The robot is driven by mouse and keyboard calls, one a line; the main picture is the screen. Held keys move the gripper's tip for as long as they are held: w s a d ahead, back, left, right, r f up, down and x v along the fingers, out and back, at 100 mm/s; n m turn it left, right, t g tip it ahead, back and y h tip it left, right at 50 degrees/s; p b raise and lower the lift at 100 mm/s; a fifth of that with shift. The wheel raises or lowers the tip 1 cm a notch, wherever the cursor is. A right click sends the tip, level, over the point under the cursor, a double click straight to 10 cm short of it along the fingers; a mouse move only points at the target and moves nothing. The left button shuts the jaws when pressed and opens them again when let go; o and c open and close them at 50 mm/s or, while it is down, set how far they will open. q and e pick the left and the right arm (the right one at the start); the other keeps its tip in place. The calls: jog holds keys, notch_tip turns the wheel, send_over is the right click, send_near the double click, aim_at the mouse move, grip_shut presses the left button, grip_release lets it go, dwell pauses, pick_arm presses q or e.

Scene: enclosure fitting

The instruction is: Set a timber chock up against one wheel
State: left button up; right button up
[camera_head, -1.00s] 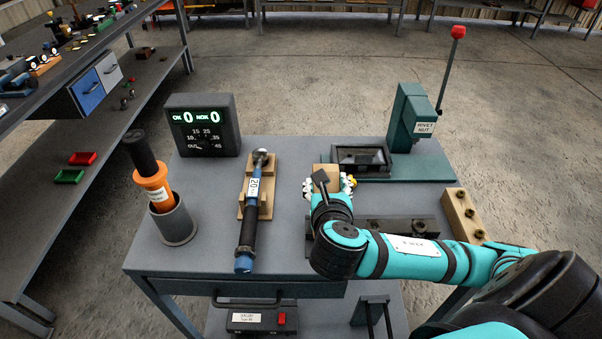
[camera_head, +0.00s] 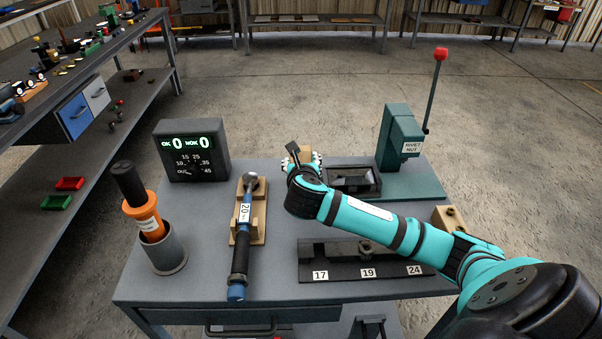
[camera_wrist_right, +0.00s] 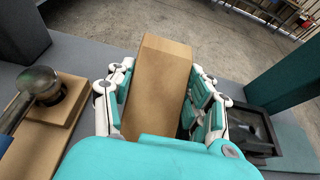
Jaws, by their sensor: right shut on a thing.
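A tan timber chock (camera_wrist_right: 158,88) fills the middle of the right wrist view, standing between the two fingers. My right gripper (camera_wrist_right: 163,80) is shut on it, with a finger pad on each side. In the head view the right gripper (camera_head: 303,166) is over the far part of the cart top, and only a little of the chock (camera_head: 306,152) shows past the wrist. I cannot tell whether the chock is clear of the surface. No wheel shows in these frames. My left gripper is not in view.
The cart top (camera_head: 205,215) holds a torque wrench (camera_head: 241,245) on wooden rests, a display box (camera_head: 191,150), an orange tool (camera_head: 146,214) in a cup, a rivet nut press (camera_head: 402,140) and a socket rail (camera_head: 330,262). Open concrete floor (camera_head: 300,75) lies beyond.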

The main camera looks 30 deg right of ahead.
notch_tip(320, 180, down, 3)
jog(key=shift+f, duration=0.4)
jog(key=o, duration=1)
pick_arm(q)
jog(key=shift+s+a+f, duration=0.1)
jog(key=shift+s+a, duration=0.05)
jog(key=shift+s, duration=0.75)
pick_arm(e)
jog(key=shift+o, duration=0.2)
